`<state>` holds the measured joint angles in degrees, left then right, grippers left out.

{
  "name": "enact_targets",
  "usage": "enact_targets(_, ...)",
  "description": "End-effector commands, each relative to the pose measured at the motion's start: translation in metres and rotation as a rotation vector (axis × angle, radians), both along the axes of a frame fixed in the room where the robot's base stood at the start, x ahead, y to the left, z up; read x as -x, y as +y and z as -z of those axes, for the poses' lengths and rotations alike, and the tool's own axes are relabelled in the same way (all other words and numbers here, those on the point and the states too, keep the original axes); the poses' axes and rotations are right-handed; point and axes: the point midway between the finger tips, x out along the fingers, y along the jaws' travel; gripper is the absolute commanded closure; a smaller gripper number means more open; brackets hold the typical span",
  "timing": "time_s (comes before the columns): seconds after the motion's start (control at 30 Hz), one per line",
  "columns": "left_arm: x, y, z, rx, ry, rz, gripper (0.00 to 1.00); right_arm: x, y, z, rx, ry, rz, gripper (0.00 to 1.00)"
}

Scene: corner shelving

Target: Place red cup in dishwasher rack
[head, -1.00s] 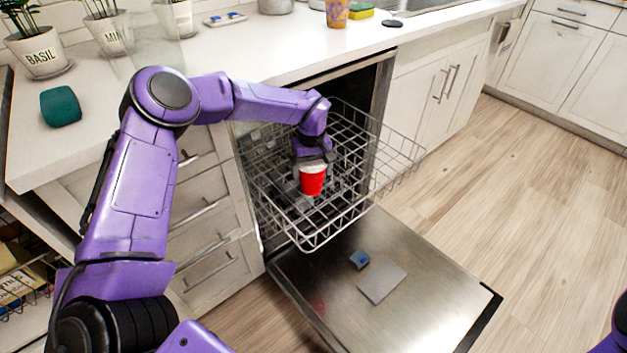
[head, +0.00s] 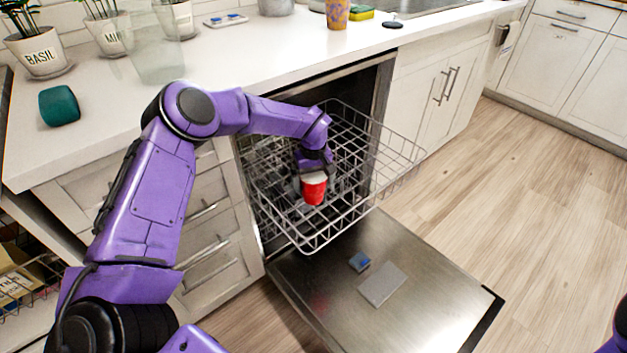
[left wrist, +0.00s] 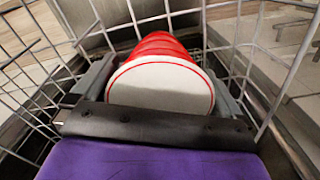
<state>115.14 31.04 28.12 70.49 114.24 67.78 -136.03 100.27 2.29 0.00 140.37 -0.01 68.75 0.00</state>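The red cup (head: 314,189) is in my left gripper (head: 313,172), inside the outline of the pulled-out dishwasher rack (head: 309,245) in the head view. In the left wrist view the cup (left wrist: 158,46) shows its white round end (left wrist: 160,87) toward my palm, with one finger of the left gripper (left wrist: 160,85) on each side. The rack's wires (left wrist: 232,50) surround it. Whether the cup touches the rack floor I cannot tell. Only a bit of my right arm shows at the lower right of the head view; its gripper is out of view.
The open dishwasher door (head: 430,312) lies low in front, with a blue block (head: 359,261) and a grey flat piece (head: 382,284) on it. The white counter (head: 270,45) is above, with plant pots and a teal object (head: 59,105). The wood floor at right is clear.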

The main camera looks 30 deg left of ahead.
Motion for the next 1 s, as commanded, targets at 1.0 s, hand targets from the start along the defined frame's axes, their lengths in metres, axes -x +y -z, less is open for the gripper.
enact_targets(1.0,0.0,0.0,-0.078,-0.001,-0.001,0.0,0.0,0.0,0.0,-0.012,0.0,0.0,0.0,1.0)
